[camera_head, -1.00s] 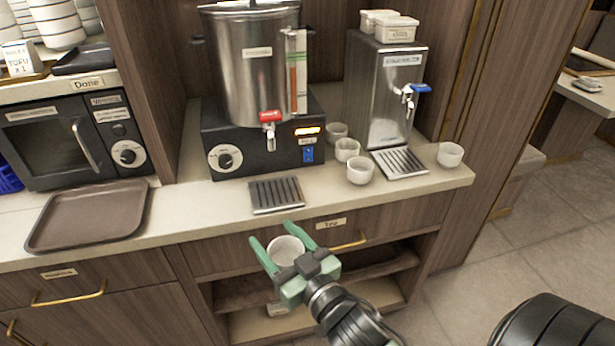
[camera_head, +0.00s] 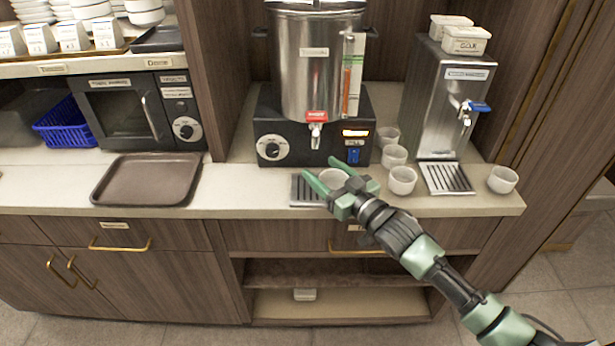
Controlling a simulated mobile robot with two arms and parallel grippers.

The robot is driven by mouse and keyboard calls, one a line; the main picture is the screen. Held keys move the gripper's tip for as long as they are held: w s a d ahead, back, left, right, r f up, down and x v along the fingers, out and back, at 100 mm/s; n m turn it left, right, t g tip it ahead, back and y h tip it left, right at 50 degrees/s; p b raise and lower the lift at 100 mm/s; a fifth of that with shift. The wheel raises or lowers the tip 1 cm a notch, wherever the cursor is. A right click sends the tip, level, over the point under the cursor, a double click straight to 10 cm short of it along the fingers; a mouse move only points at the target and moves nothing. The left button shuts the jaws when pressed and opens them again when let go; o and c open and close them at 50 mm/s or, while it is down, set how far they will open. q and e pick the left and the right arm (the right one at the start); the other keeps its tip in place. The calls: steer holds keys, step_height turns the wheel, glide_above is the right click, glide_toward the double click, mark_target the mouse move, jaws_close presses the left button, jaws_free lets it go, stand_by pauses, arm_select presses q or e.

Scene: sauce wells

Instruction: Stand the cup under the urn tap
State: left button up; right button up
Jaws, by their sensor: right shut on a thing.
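The steel urn (camera_head: 308,75) stands on a black base, with its red-handled tap (camera_head: 316,130) at the front. A drip tray (camera_head: 304,190) lies on the counter below the tap, partly hidden by my gripper. My right gripper (camera_head: 328,176) is shut on a white cup (camera_head: 333,178), its green fingers on either side. The cup is over the right part of the drip tray, slightly right of the tap and nearer the front. I cannot tell whether it touches the tray. My left gripper is not in view.
Several white cups stand to the right, the nearest being a cup (camera_head: 402,181). A steel dispenser (camera_head: 444,105) with a blue tap has its own drip tray (camera_head: 448,178). A brown tray (camera_head: 147,197) lies left. The counter between (camera_head: 245,188) is clear.

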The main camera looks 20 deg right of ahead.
steer(key=b+x, duration=0.2)
steer(key=x, duration=0.5)
steer(key=shift+f+b, duration=0.1)
steer(key=shift+b, duration=0.3)
step_height(320, 180, down, 4)
steer(key=b, duration=0.4)
steer(key=shift+r, duration=0.3)
steer(key=shift+s, duration=0.1)
steer(key=o, duration=1.6)
steer(key=shift+c, duration=0.2)
